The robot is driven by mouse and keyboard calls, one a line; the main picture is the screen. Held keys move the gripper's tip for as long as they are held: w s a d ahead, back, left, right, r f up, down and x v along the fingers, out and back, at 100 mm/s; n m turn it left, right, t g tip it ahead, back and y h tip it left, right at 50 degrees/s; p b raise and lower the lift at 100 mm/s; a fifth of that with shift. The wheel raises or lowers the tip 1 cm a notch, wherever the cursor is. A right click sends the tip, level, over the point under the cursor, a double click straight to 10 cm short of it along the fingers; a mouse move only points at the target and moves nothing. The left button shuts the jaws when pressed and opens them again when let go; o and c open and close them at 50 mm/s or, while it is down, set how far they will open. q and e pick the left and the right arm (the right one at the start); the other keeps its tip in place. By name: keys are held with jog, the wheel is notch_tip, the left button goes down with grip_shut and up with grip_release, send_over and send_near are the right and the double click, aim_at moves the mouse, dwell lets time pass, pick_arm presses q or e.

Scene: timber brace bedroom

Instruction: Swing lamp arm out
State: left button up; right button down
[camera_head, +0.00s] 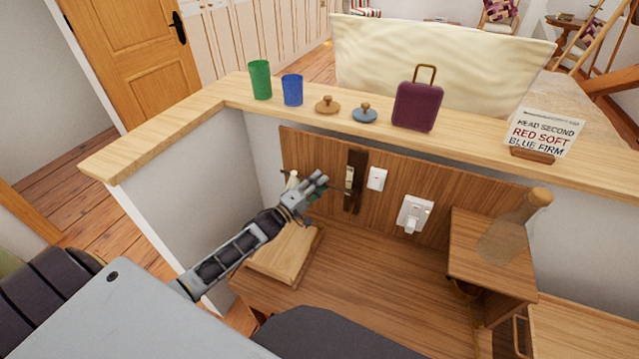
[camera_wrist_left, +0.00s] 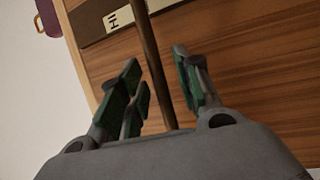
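The lamp arm shows in the left wrist view as a thin brown rod (camera_wrist_left: 151,50) running from the top edge down between my left gripper's fingers. In the head view, it is a thin dark rod beside a dark upright bracket (camera_head: 355,180) on the wooden back panel, partly hidden by my gripper. A small pale piece, perhaps the lamp head, shows left of the gripper. My left gripper (camera_head: 318,187) is at the rod, left of the bracket. In the left wrist view, its green-padded fingers (camera_wrist_left: 160,80) are apart, with visible gaps on both sides of the rod. My right gripper is not in view.
A wooden ledge (camera_head: 190,115) above holds a green cup (camera_head: 260,80), a blue cup (camera_head: 292,90), two lids, a purple case (camera_head: 417,105) and a sign (camera_head: 545,132). A switch (camera_head: 377,179) and socket (camera_head: 414,213) are right of the bracket. A bottle (camera_head: 515,225) stands farther right.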

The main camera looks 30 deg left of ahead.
pick_arm(q)
jog(key=shift+w+d, duration=0.1)
jog(key=shift+w, duration=0.1)
jog(key=c, duration=0.4)
grip_shut()
